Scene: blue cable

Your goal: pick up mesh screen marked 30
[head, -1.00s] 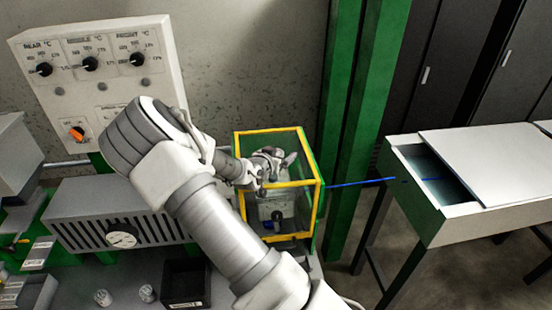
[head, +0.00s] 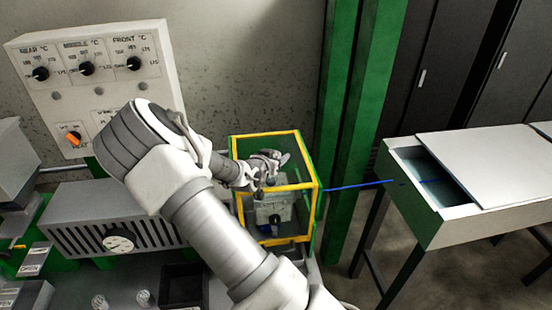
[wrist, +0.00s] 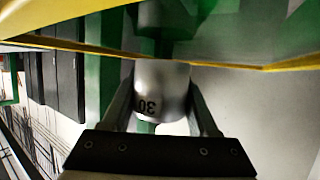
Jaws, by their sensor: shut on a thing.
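The mesh screen marked 30 (wrist: 160,84) is a pale grey cylinder, and its number appears upside down in the wrist view. My gripper (wrist: 160,104) has a finger on each side of it and is shut on it. A dark green part lies just beyond the screen's upper end; I cannot tell whether they touch. In the head view, my gripper (head: 266,166) is at the yellow-framed, clear-walled box (head: 267,134). The screen is too small and covered to make out there.
A small grey device (head: 274,214) is inside the box's lower part. A green post (head: 365,110) stands behind. A dial panel (head: 90,80) is at left.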

